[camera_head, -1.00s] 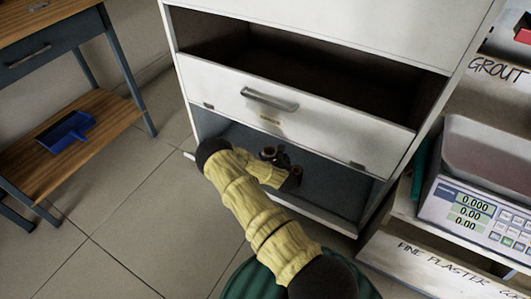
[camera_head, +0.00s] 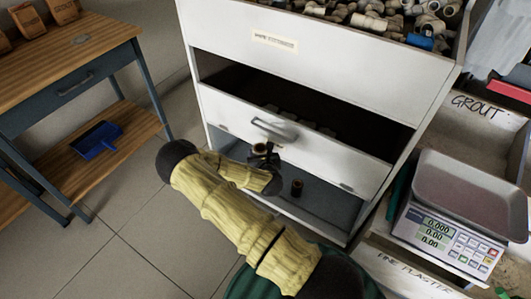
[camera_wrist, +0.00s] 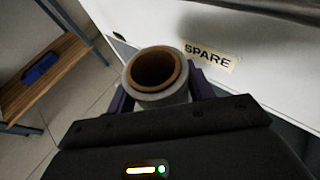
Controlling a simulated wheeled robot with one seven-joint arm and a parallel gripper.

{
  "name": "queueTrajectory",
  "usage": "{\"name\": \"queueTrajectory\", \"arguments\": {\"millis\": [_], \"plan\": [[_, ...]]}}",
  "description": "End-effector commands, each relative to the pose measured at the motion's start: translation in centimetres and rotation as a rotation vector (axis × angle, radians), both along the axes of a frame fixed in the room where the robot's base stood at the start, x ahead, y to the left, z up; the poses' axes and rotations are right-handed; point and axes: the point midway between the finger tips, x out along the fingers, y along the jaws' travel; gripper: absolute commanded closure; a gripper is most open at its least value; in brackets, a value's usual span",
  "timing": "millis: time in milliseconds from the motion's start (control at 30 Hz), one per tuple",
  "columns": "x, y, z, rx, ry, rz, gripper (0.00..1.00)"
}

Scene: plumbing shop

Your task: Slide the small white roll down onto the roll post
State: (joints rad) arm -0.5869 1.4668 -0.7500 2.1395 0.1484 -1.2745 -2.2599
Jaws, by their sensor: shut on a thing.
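The small white roll, a pale ring around a brown tube core (camera_wrist: 158,80), stands between the purple fingers of my gripper (camera_wrist: 160,98) in the wrist view. Its open end faces the camera. In the head view my gripper (camera_head: 263,160) is shut on it in front of the lower edge of the white drawer front; the roll looks small and dark there. A short dark brown cylinder (camera_head: 297,188) stands on the floor of the open bottom compartment, to the right of and below my gripper. I cannot tell whether it is the roll post. No other post is clear.
The white cabinet's drawer front (camera_head: 300,140), with a handle and a SPARE label (camera_wrist: 210,56), is close to my gripper. A scale (camera_head: 440,235) stands at the right. A wooden workbench (camera_head: 75,65) with a blue dustpan (camera_head: 97,140) below is at the left. Tiled floor lies between.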

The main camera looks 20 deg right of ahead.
Motion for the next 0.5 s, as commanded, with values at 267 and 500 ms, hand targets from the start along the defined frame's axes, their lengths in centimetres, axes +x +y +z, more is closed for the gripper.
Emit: {"name": "queueTrajectory", "arguments": {"millis": [267,500], "plan": [[-1.2,1.4,9.2,0.001,-0.005,-0.038,0.74],[-2.1,1.7,15.5,-0.001,-0.009,-0.085,0.74]]}}
